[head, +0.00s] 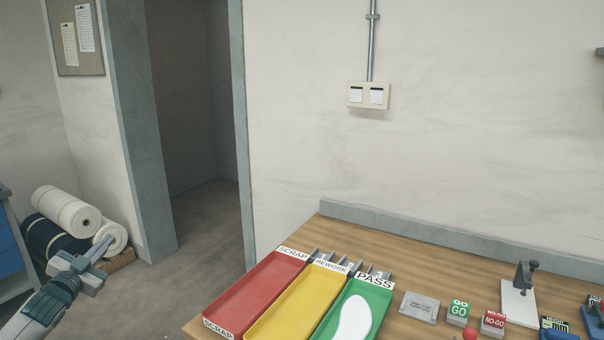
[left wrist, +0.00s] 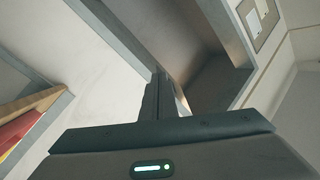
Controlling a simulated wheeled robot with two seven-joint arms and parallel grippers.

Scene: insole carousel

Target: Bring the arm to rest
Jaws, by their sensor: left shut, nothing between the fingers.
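My left gripper (head: 103,246) is at the lower left of the head view, raised in front of the floor and the fabric rolls. Its fingers are together with nothing between them. It is well left of the workbench and apart from everything. In the left wrist view the closed fingers (left wrist: 160,95) point toward the doorway. My right arm and gripper are not in view.
The wooden bench (head: 420,240) holds a red scrap tray (head: 262,292), a yellow rework tray (head: 300,305) and a green pass tray (head: 380,310) with a white insole (head: 353,318). GO (head: 458,312) and NO-GO (head: 493,321) blocks stand further right. Rolls (head: 68,212) lie by the doorway.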

